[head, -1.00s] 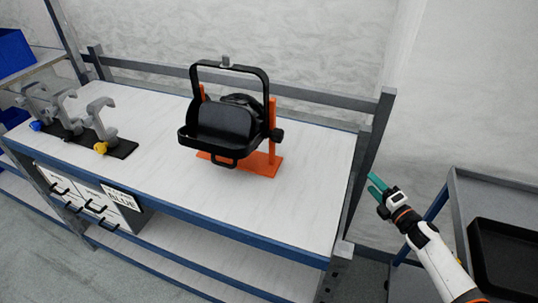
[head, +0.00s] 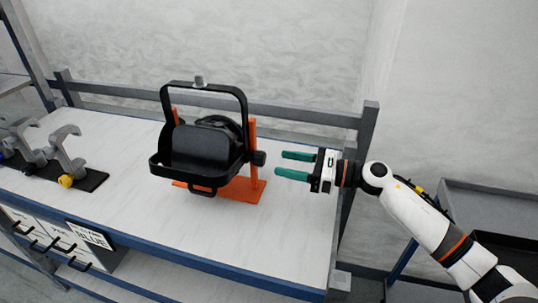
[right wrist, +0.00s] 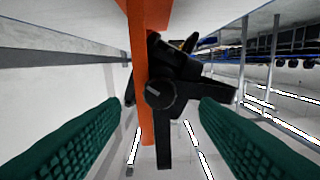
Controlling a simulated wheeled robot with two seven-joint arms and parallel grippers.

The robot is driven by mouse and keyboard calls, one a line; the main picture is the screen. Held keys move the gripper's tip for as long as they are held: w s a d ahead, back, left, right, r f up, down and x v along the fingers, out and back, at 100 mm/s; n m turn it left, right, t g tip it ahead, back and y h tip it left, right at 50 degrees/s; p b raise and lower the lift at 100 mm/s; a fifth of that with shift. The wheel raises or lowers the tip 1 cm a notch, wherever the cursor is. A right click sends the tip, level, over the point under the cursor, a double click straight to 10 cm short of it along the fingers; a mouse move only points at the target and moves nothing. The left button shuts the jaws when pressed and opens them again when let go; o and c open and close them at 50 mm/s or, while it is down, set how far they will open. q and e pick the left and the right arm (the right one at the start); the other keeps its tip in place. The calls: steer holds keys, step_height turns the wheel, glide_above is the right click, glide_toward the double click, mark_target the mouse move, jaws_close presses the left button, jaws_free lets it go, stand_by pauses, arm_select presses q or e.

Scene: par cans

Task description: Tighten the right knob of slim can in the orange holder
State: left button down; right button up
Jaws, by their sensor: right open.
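The black slim can (head: 200,147) sits in the orange holder (head: 240,188) on the workbench, with its yoke standing up above it. The right knob (head: 259,158) is a black round knob at the holder's right upright. The knob also shows near the middle of the right wrist view (right wrist: 160,94), between the fingers but farther off. My right gripper (head: 287,165) is open and empty, to the right of the knob, with its green fingers pointing at it and a small gap between. In the right wrist view the fingers (right wrist: 160,135) are wide apart. My left gripper is not in view.
Grey clamps (head: 66,152) with coloured knobs stand on a black mat at the left of the workbench (head: 140,215). A rail runs along its back, ending in a post (head: 362,140) near my right arm. A grey cart (head: 480,205) stands at the right.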

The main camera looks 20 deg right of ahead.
mark_target(265, 159)
steer(key=p+x, duration=0.1)
steer(key=x, duration=0.3)
steer(key=shift+a+r, duration=0.1)
steer(key=shift+w+a, duration=0.35)
steer(key=shift+a, duration=0.05)
steer(key=c, duration=1)
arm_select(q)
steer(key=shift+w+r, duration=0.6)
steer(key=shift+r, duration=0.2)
